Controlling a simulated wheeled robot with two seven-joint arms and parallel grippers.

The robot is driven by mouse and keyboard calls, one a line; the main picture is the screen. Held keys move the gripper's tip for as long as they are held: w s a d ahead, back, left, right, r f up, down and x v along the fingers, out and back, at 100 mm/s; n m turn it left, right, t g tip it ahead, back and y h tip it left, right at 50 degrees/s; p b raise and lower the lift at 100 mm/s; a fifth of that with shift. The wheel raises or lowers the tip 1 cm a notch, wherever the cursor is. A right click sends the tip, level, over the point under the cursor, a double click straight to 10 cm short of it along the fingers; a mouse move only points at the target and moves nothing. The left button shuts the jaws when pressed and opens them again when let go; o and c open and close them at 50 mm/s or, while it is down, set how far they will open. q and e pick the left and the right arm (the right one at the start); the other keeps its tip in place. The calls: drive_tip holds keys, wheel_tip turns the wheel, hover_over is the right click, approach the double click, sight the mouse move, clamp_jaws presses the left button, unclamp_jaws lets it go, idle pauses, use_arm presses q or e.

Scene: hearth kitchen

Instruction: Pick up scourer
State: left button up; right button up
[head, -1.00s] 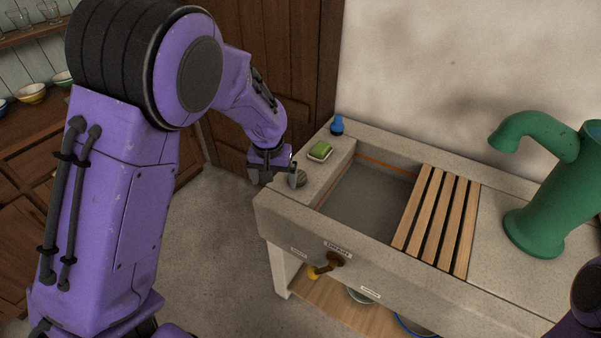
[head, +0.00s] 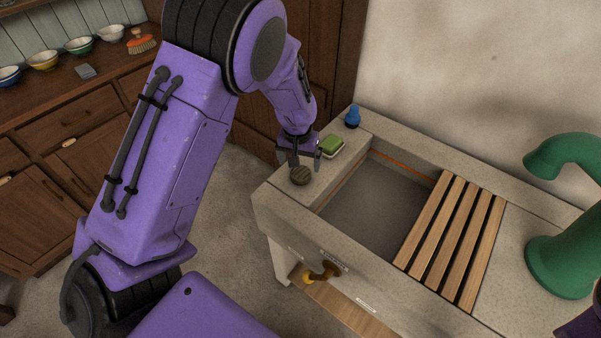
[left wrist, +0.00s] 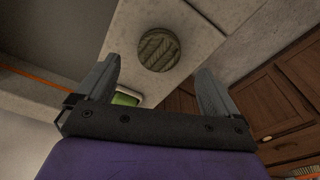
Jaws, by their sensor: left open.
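The scourer (head: 300,175) is a round, grey-brown ridged pad lying on the left ledge of the stone sink (head: 285,217). It also shows in the left wrist view (left wrist: 159,49), beyond the fingertips and between their lines. My left gripper (head: 299,160) is open and empty, just behind the scourer in the head view and apart from it. Its two spread fingers also show in the left wrist view (left wrist: 160,74). My right gripper is out of frame.
A green sponge (head: 331,144) on a small dish sits just right of my left gripper. A blue-topped item (head: 352,116) stands at the ledge's back corner. The basin (head: 375,205) is empty, with a wooden slatted rack (head: 452,235) and a green tap (head: 565,220) to its right.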

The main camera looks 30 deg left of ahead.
sight(301, 171)
use_arm(q)
drive_tip(key=f, duration=0.1)
drive_tip(key=f+p, duration=0.1)
drive_tip(key=f, duration=0.1)
drive_tip(key=w+f, duration=0.1)
drive_tip(key=f, duration=0.1)
drive_tip(key=shift+f, duration=0.25)
drive_tip(key=shift+s+a, duration=0.1)
drive_tip(key=shift+s, duration=0.1)
drive_tip(key=shift+c, duration=1.2)
drive_tip(key=c, duration=0.9)
drive_tip(key=shift+r, duration=0.15)
